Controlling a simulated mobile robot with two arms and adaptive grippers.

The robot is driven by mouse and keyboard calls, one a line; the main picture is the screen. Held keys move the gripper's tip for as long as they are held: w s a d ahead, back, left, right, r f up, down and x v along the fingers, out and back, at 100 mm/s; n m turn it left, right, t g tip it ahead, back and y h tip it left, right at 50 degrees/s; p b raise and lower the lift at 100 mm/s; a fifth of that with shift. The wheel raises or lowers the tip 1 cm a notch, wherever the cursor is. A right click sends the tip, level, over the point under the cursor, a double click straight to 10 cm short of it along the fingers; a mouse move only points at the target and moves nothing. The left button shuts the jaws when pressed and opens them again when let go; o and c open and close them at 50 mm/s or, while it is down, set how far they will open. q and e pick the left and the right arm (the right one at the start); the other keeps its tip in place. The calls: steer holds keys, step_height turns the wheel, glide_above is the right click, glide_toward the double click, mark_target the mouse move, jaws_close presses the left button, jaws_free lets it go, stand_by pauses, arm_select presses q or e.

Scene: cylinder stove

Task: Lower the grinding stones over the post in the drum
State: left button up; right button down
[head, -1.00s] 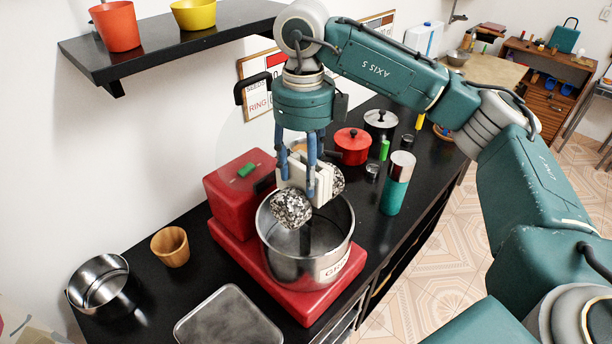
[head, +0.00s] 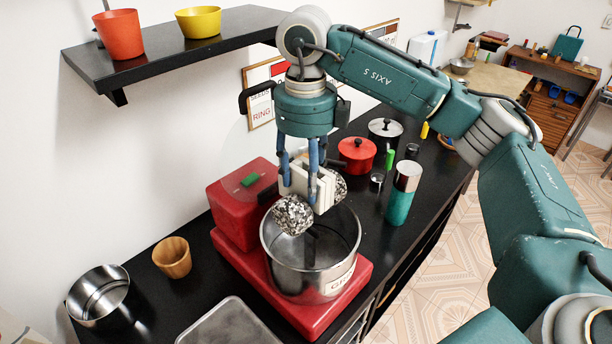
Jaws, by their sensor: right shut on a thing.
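My right gripper (head: 302,190) points down, shut on the pale block of the grinding stones (head: 293,215). The stones are two speckled grey rollers, one on each side of the block; the far one is partly hidden behind it. They hang above the open steel drum (head: 312,276), towards its back left rim. The near stone overlaps the rim in the picture, so the exact height gap cannot be told. The post inside the drum cannot be clearly made out. The drum stands on a red base (head: 348,290). My left gripper is not in view.
A red housing (head: 236,212) stands close behind the drum at left. A teal-and-silver flask (head: 402,195), red pot (head: 357,153) and steel pot (head: 385,130) are to the right. A wooden cup (head: 172,258), steel pan (head: 98,296) and tray (head: 228,325) lie left. A black shelf (head: 165,58) is above.

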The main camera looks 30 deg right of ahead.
steer(key=shift+f, duration=0.25)
steer(key=shift+f+b, duration=0.25)
steer(key=shift+b, duration=0.2)
steer(key=shift+f+b, duration=0.9)
steer(key=shift+f, duration=0.2)
arm_select(q)
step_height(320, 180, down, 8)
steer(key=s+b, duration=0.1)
steer(key=b, duration=0.3)
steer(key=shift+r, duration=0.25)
arm_select(e)
steer(key=shift+f, duration=2.9)
arm_select(q)
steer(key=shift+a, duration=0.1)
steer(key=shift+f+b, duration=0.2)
steer(key=shift+b, duration=0.2)
arm_select(e)
steer(key=shift+f, duration=0.2)
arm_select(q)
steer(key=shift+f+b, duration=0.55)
arm_select(e)
steer(key=shift+f, duration=0.7)
arm_select(q)
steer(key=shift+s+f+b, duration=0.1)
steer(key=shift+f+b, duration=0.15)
steer(key=shift+b, duration=0.05)
arm_select(e)
steer(key=shift+f, duration=0.35)
